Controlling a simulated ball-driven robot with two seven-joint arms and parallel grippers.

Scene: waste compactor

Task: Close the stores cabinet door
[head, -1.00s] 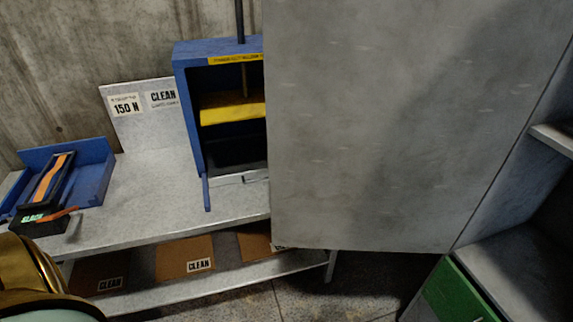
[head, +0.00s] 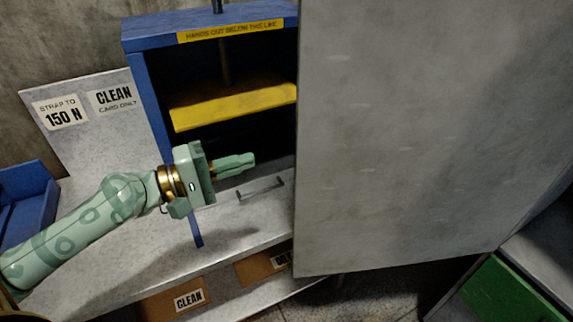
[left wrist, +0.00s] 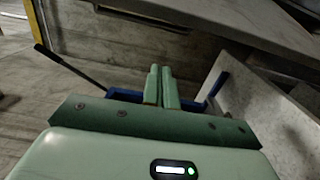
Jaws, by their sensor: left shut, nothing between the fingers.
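The stores cabinet door (head: 415,130) is a large grey metal panel that stands open across the right half of the head view. Its hinge side is at the right, next to the cabinet (head: 550,245), and its free edge is near the middle of the picture. My left gripper (head: 252,160) is shut and empty, to the left of the door's free edge and apart from it in the picture, in front of the compactor. The shut fingers also show in the left wrist view (left wrist: 160,88). My right gripper is not in view.
The blue compactor (head: 150,90) with a yellow platen (head: 235,105) stands on the grey bench (head: 110,240), partly hidden by the door. A sign board (head: 85,130) and a blue tray (head: 35,205) are at the left. A green drawer (head: 510,295) is at lower right.

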